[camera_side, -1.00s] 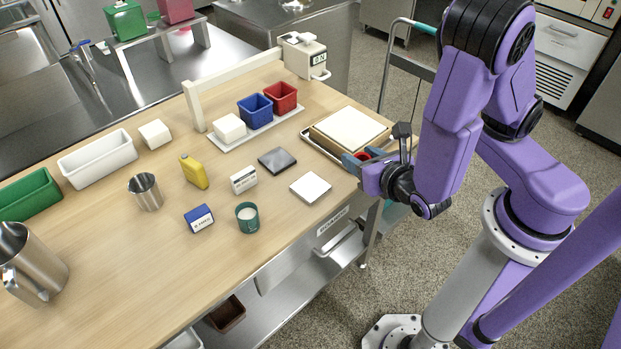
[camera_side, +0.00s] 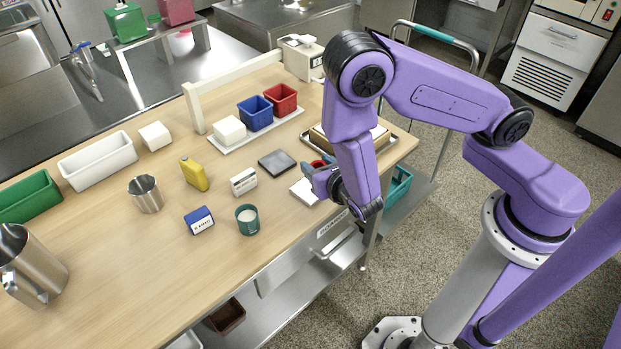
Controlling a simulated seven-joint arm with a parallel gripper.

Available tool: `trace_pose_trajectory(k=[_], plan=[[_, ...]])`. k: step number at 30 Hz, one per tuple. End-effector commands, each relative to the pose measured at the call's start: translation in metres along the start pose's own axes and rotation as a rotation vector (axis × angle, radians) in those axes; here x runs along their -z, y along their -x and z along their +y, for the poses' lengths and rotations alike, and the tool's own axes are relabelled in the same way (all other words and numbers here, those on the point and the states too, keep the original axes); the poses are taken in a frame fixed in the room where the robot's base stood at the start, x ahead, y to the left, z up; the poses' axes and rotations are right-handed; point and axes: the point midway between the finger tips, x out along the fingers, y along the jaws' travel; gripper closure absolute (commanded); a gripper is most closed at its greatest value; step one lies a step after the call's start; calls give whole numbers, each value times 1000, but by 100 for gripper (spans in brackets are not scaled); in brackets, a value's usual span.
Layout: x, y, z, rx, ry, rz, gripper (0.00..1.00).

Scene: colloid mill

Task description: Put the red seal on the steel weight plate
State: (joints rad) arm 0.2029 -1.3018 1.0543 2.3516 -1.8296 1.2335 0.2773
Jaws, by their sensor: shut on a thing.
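My gripper (camera_side: 318,174) is shut on the red seal (camera_side: 317,164), of which only a small red patch shows between the blue-grey fingers. It is above the right part of the table, over the right side of a white square plate. The steel weight plate, a dark grey flat square (camera_side: 277,161), lies on the table to the left of my gripper. Its top is bare, and the seal is apart from it.
The white square plate (camera_side: 300,190) is partly hidden by my gripper. A white box (camera_side: 243,181) and a green cup (camera_side: 247,219) stand to the left. A tray (camera_side: 392,140) is partly behind my arm. Blue (camera_side: 255,112) and red (camera_side: 281,99) bins stand behind.

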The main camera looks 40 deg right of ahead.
Motion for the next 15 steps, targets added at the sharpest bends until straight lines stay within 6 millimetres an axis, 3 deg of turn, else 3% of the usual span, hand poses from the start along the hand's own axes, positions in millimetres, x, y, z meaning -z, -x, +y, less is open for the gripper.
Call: trace_pose_trajectory(k=[10,15], plan=[[17,-27,11,3,0,0,82],[36,-34,11,1,3,1,82]])
